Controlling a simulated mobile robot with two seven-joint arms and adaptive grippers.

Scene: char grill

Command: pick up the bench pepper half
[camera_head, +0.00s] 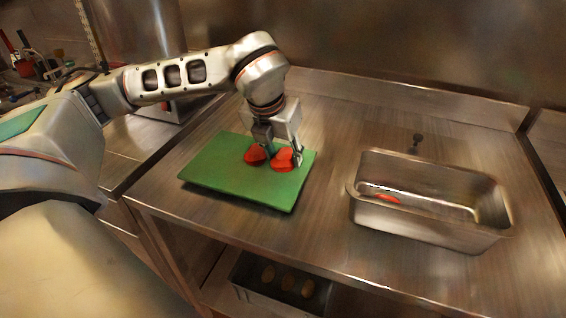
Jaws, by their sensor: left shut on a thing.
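Two red pepper halves are at the green cutting board on the steel bench. One pepper half (254,156) is on the left, and the other pepper half (283,160) is just right of it. My left gripper (283,153) reaches down from above and is shut on the right-hand half, with a finger on either side. The fingers partly hide it, and I cannot tell whether it is clear of the board. My right gripper is not in view.
The green cutting board (225,186) lies left of a deep steel pan (430,236) with a red piece (381,198) inside. Bare bench separates them. A lower shelf holds a dark bin (262,297) with several brownish items. A steel wall stands behind.

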